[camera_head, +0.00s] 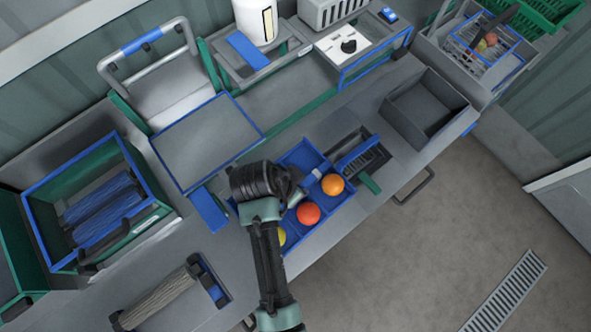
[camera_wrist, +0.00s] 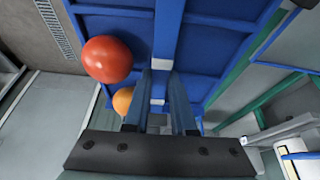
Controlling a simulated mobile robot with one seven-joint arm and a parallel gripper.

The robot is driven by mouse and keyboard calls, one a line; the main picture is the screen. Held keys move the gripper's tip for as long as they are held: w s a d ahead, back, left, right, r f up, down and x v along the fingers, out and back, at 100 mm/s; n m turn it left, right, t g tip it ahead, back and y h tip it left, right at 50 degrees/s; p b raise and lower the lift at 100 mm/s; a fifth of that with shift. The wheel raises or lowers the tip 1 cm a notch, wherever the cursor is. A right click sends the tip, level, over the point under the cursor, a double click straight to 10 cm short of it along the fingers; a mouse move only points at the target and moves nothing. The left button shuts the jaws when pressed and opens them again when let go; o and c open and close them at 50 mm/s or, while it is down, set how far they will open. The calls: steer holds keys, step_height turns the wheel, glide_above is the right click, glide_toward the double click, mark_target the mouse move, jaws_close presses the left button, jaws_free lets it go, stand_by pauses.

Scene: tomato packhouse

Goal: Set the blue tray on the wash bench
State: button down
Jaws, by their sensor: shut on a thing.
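The blue tray (camera_head: 318,223) is divided into compartments and lies by the front edge of the grey bench (camera_head: 362,226). It holds a red tomato (camera_head: 308,213), an orange one (camera_head: 333,184) and a yellow one (camera_head: 282,237), partly hidden by my arm. My gripper (camera_wrist: 160,92) is shut on the tray's central divider, which also shows in the wrist view (camera_wrist: 167,35). In the head view my wrist covers the tray's left part and the fingertips. I cannot tell whether the tray touches the bench or hangs just above it.
A slotted recess with a blue-edged part (camera_head: 358,156) lies right of the tray, then an open grey bin (camera_head: 420,108). A blue-rimmed panel (camera_head: 207,143) is behind. A blue-rimmed crate (camera_head: 47,227) stands left. A floor drain (camera_head: 505,291) is at lower right.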

steer(key=shift+m, duration=0.3)
step_height(320, 180, down, 4)
steer(key=shift+f+b, duration=0.1)
steer(key=shift+b, duration=0.85)
steer(key=shift+f+b, duration=3.35)
steer(key=shift+f, duration=0.4)
steer(key=shift+f+b, duration=0.35)
steer(key=shift+f, duration=0.15)
steer(key=c, duration=0.7)
jaws_free()
steer(key=shift+c, duration=1.4)
step_height(320, 180, up, 7)
steer(key=p, duration=0.7)
